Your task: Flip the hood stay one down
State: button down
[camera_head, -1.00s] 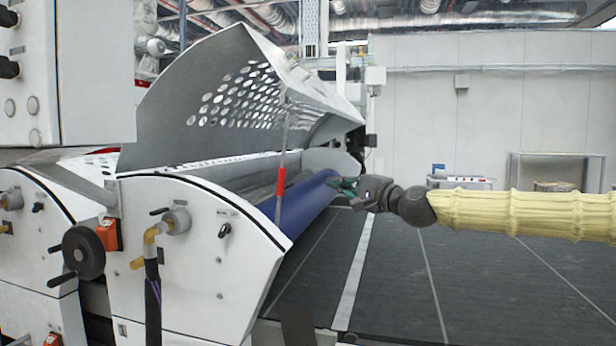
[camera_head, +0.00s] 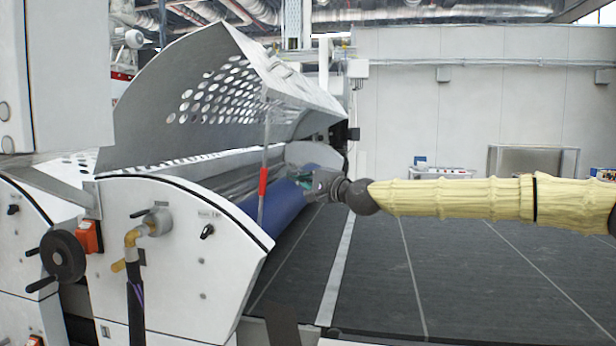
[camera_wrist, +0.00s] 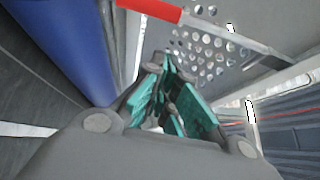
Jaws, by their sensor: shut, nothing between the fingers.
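The hood stay is a thin rod with a red grip (camera_head: 263,186) that stands nearly upright under the raised perforated hood (camera_head: 215,92). In the wrist view the red grip (camera_wrist: 152,9) crosses the top edge, and its grey rod runs on to the right in front of the hood's holes. My gripper (camera_head: 308,184) is just right of the stay, at about the height of the red grip, by the blue roller. In the wrist view my gripper (camera_wrist: 168,75) has its teal-padded fingers shut and empty. The stay appears beyond the fingertips, apart from them.
The blue roller (camera_head: 290,197) lies below and behind the stay. The white side panel (camera_head: 165,250) with a valve and knobs stands at the front left. The dark conveyor bed (camera_head: 385,265) spreads right, with open room above it.

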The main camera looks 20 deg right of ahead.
aim_at(266, 177)
jog(key=w+a, duration=0.1)
jog(key=w+a+p, duration=0.1)
jog(key=a+p, duration=0.1)
jog(key=a, duration=0.1)
jog(key=shift+w+a+r, duration=0.1)
jog(key=shift+w+r, duration=0.15)
jog(key=shift+w, duration=0.15)
